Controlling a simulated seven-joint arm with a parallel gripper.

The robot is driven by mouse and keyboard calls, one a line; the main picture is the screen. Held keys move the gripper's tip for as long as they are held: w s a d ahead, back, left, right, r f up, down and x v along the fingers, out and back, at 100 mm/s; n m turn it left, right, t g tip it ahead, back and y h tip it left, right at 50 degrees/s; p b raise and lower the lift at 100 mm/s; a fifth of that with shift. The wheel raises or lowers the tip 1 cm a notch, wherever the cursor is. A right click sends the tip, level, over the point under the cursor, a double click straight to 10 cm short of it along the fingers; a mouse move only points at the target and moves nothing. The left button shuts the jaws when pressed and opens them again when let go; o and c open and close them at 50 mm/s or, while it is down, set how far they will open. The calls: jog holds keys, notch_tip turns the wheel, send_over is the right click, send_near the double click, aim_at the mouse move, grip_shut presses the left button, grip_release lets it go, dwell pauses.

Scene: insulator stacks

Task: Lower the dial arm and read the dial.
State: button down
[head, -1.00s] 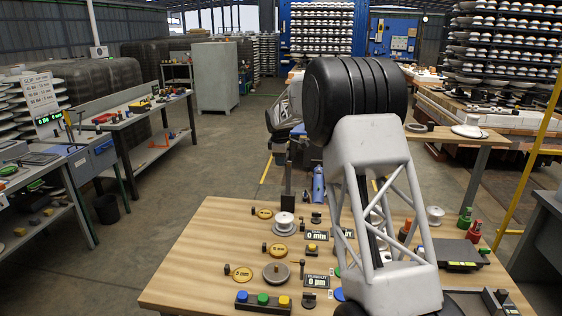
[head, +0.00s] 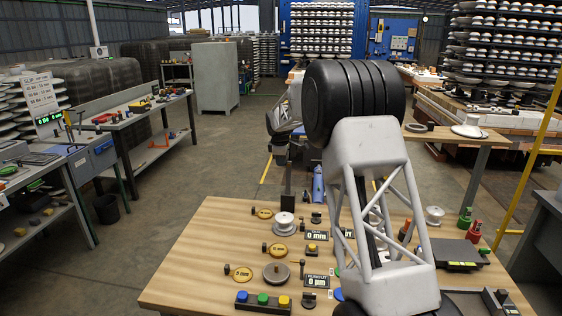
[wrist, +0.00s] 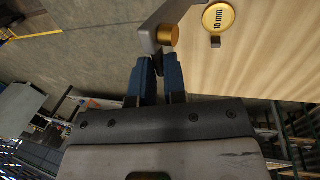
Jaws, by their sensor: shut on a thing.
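In the wrist view, my gripper (wrist: 160,65) has its two blue fingers shut on a small dark piece at the end of a grey angled arm (wrist: 172,14), apparently the dial arm. A brass cylinder (wrist: 168,36) sits on that arm beside the fingertips. The table edge is behind them. In the head view, the gripper's fingers cannot be made out clearly. A runout display (head: 317,281) on the table reads 0 µm, and a second display (head: 317,236) reads 0 mm. A large part of the table is hidden behind my arm.
A brass 10 mm tag (wrist: 219,17) lies near the gripper. The wooden table (head: 205,250) holds a white spool (head: 284,224), a grey disc (head: 276,273), and a box with blue, green and yellow buttons (head: 262,300). The table's left part is bare.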

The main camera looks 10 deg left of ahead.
jog(key=shift+s, duration=0.15)
jog(key=shift+s+f+t, duration=1.8)
jog(key=shift+s, duration=0.9)
jog(key=shift+s+f+t, duration=1.8)
jog(key=shift+s, duration=0.85)
jog(key=shift+s+f+t, duration=1.8)
jog(key=shift+s, duration=0.9)
jog(key=shift+s+f, duration=0.15)
jog(key=shift+f, duration=1.25)
